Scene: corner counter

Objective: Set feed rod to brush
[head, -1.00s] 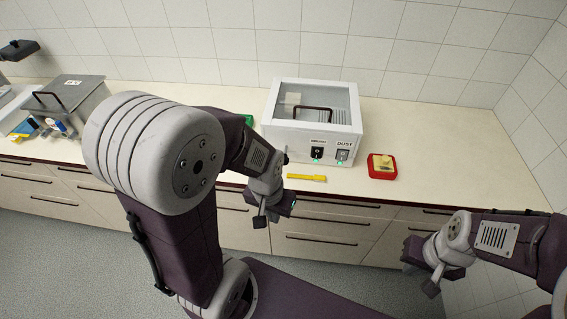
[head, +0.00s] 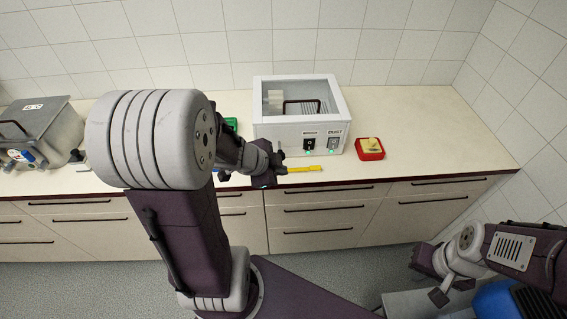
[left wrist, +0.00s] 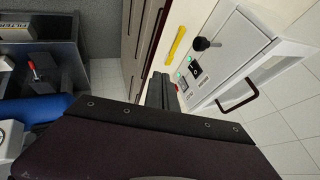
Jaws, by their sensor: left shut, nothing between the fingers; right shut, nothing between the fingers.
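A white cabinet with a clear lid and a dark handle (head: 300,135) stands on the counter; its front has two switches with green lights, one labelled DUST. It also shows in the left wrist view (left wrist: 235,60). There a dark rod with a round knob (left wrist: 203,43) sticks out of the cabinet, perhaps the feed rod; no brush mark is readable. My left gripper (head: 275,172) is shut and empty in front of the cabinet's lower left; its fingers (left wrist: 162,92) are apart from the knob. My right gripper (head: 430,278) is shut and empty, low at the right, away from the counter.
A yellow strip-like tool (head: 305,169) lies at the counter's front, close to my left gripper. A red tray (head: 370,155) with a yellowish block stands right of the cabinet. A green object (head: 232,124) is partly hidden by my arm. A grey lidded box (head: 40,130) stands far left.

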